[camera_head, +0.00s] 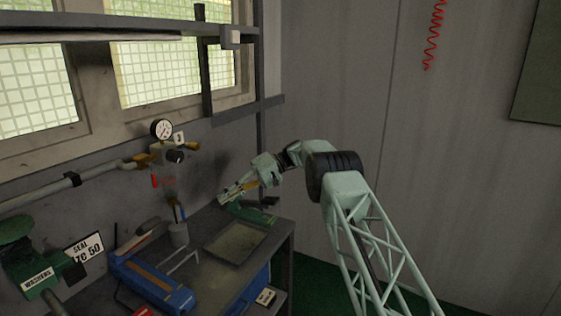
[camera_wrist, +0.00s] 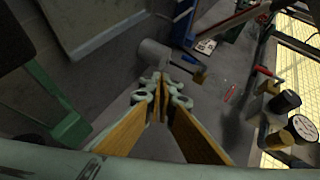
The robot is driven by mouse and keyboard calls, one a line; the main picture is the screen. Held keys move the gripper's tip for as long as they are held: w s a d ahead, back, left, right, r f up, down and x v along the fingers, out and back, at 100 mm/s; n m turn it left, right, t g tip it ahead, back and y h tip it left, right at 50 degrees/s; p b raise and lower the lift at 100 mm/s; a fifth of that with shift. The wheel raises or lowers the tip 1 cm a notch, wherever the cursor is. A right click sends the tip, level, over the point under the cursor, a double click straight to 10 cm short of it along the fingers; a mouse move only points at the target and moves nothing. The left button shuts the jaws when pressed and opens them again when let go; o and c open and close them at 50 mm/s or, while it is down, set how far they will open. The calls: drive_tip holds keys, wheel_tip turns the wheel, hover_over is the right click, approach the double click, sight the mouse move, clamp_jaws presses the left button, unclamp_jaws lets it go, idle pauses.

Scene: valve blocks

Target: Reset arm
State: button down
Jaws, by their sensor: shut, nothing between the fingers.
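My arm (camera_head: 345,190) reaches from the lower right of the head view toward the workbench. My gripper (camera_head: 226,199) is at the left end of the arm, above the back part of the bench and left of a green object (camera_head: 252,214). In the wrist view my gripper (camera_wrist: 161,80) shows two wooden-toned fingers that meet at their tips. It is shut and holds nothing. The valve block (camera_head: 168,155) with a round gauge (camera_head: 162,129) is on the wall, left of and apart from my gripper. The gauge also shows at the right of the wrist view (camera_wrist: 304,128).
A shallow tray (camera_head: 262,233) lies on the bench below my gripper. A sign (camera_head: 84,248) is at the wall. Open space lies right of the bench, before the grey wall.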

drive_tip(key=s+d+r+m+t+h, duration=0.1)
drive_tip(key=s+d+r+m+t, duration=0.1)
drive_tip(key=s+d+r, duration=0.5)
drive_tip(key=d+r+m+t+h, duration=0.15)
drive_tip(key=d+r, duration=0.35)
drive_tip(key=r, duration=0.7)
drive_tip(key=s+d+r+m+t+h, duration=0.25)
drive_tip(key=s+d+r, duration=0.75)
drive_tip(key=s+d, duration=0.5)
drive_tip(key=s+d+r+t+h, duration=0.1)
drive_tip(key=s+d, duration=0.3)
drive_tip(key=s, duration=0.4)
drive_tip(key=s+d+r+m+h, duration=0.1)
drive_tip(key=s+d, duration=0.3)
drive_tip(key=s, duration=0.4)
drive_tip(key=s+d+r+t+h, duration=0.1)
drive_tip(key=s+d+h, duration=0.1)
drive_tip(key=s+d, duration=0.45)
drive_tip(key=s+d+f+h, duration=0.1)
drive_tip(key=s+d+f, duration=0.1)
drive_tip(key=s, duration=0.5)
drive_tip(key=s+d+f+m+t, duration=0.1)
drive_tip(key=s+d+f, duration=0.2)
drive_tip(key=s, duration=0.5)
drive_tip(key=s+d+f+t+h, duration=0.1)
drive_tip(key=s+d+f, duration=0.2)
drive_tip(key=s, duration=0.5)
drive_tip(key=shift+d+f+m+h, duration=0.25)
drive_tip(key=shift+d+m+h, duration=0.05)
drive_tip(key=shift+d+m, duration=0.1)
